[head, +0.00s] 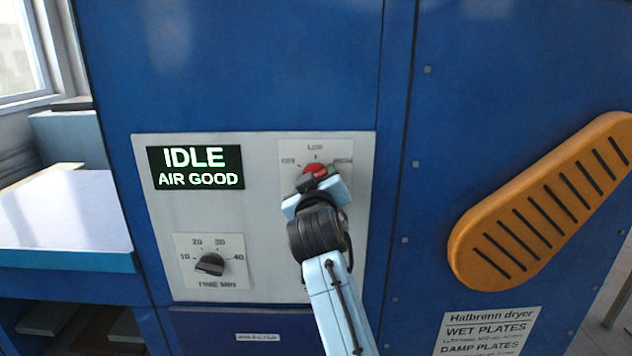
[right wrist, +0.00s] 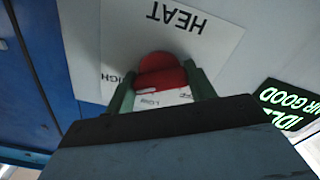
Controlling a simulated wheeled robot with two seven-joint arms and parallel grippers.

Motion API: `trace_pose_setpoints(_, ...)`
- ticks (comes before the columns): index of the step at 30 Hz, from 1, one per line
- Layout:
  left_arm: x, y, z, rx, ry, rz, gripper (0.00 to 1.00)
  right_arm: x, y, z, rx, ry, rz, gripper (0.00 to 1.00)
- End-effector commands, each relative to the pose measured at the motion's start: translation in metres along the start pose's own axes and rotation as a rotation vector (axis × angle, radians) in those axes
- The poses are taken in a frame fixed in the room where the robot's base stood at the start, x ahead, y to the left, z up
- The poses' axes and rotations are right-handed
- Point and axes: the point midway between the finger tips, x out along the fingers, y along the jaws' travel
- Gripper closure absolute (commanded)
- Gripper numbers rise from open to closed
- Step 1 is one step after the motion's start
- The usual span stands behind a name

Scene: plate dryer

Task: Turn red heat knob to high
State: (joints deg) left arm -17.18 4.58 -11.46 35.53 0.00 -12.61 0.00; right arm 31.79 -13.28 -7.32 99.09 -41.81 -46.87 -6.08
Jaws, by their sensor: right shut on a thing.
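The red heat knob (head: 315,170) sits on a white dial plate at the upper right of the grey control panel. The plate's marks show LOW at the top and HIGH at the right. In the right wrist view the red knob (right wrist: 160,76) is between the two green fingers. My right gripper (head: 317,175) reaches up from below and is shut on the knob; it hides the lower part of the dial. Which mark the knob points to is hard to tell. My left gripper is not in view.
A display (head: 196,167) reads IDLE, AIR GOOD. A black timer knob (head: 210,264) is at the panel's lower left. An orange slotted guard (head: 540,200) sticks out at the right. A pale table surface (head: 65,215) is at the left.

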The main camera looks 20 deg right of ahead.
Motion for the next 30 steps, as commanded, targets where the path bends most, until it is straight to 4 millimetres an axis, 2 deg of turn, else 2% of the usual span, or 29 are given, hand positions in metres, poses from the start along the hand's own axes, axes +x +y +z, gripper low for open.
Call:
trace_pose_setpoints(4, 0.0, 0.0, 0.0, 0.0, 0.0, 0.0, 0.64, 0.0, -0.001, 0.001, 0.005, -0.002, -0.003, 0.68)
trace_pose_setpoints(5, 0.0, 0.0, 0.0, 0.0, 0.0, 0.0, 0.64, 0.0, -0.001, 0.001, 0.005, -0.002, -0.003, 0.43)
trace_pose_setpoints(9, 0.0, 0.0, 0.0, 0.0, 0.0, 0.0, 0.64, 0.0, -0.001, 0.0, 0.004, -0.002, -0.002, 0.25)
trace_pose_setpoints(20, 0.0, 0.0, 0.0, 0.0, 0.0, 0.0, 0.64, -0.003, -0.001, 0.0, 0.002, 0.0, -0.001, 0.24)
trace_pose_setpoints(26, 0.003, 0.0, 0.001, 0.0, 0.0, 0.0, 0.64, -0.029, -0.001, 0.001, 0.004, 0.0, -0.002, 0.24)
trace_pose_setpoints(30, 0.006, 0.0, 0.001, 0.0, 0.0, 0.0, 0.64, -0.059, -0.001, 0.001, 0.005, 0.0, -0.002, 0.24)
